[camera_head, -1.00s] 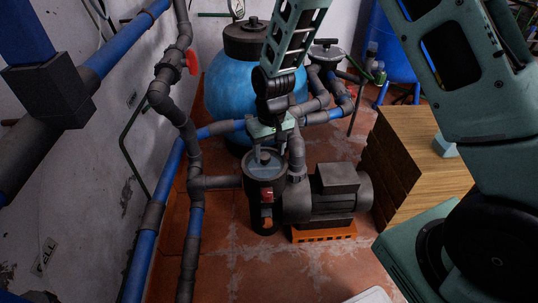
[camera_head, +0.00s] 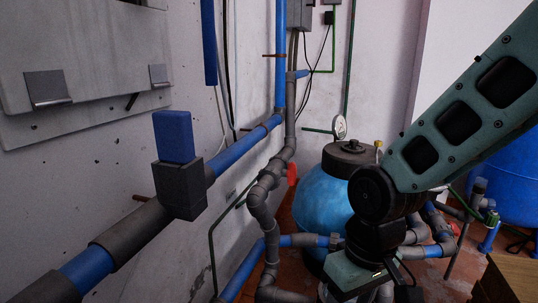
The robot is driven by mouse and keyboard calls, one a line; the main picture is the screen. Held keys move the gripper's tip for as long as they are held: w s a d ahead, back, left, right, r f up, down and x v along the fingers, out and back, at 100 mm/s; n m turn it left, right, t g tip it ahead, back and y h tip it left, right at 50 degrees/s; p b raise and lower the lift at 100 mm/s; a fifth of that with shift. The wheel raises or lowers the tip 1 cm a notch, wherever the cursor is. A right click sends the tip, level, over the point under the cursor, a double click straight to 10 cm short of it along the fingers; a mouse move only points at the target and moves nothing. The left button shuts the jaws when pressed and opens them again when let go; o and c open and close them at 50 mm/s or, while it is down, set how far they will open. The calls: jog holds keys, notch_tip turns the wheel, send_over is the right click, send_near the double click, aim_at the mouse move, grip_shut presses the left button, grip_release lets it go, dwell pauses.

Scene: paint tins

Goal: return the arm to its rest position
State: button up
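My green-grey arm enters from the right edge and reaches down and left to a black wrist joint. My gripper (camera_head: 358,288) hangs below that wrist at the bottom edge of the picture, with its pale green body pointing down. Its fingertips are hidden or cut off by the lower edge, so I cannot tell whether it is open or shut, or whether it holds anything. It appears in front of the pipes and the blue tank (camera_head: 318,205). No paint tin can be made out.
A blue and grey pipe (camera_head: 240,150) runs along the left wall, with a square grey fitting and blue block (camera_head: 174,137) on it. Grey pipes with a red valve handle (camera_head: 292,174) stand left of my gripper. A wooden box (camera_head: 510,278) is at lower right.

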jog(key=s+d+r+n+p, duration=0.1)
jog(key=s+r, duration=0.1)
jog(key=s, duration=0.3)
jog(key=s+d+r+n, duration=0.1)
jog(key=s+r+n, duration=0.15)
jog(key=s, duration=0.35)
notch_tip(320, 180, up, 23)
jog(key=m+p, duration=0.1)
jog(key=p, duration=2.2)
jog(key=shift+w+a+h, duration=0.2)
jog(key=shift+a+h, duration=0.1)
jog(key=shift+a, duration=0.05)
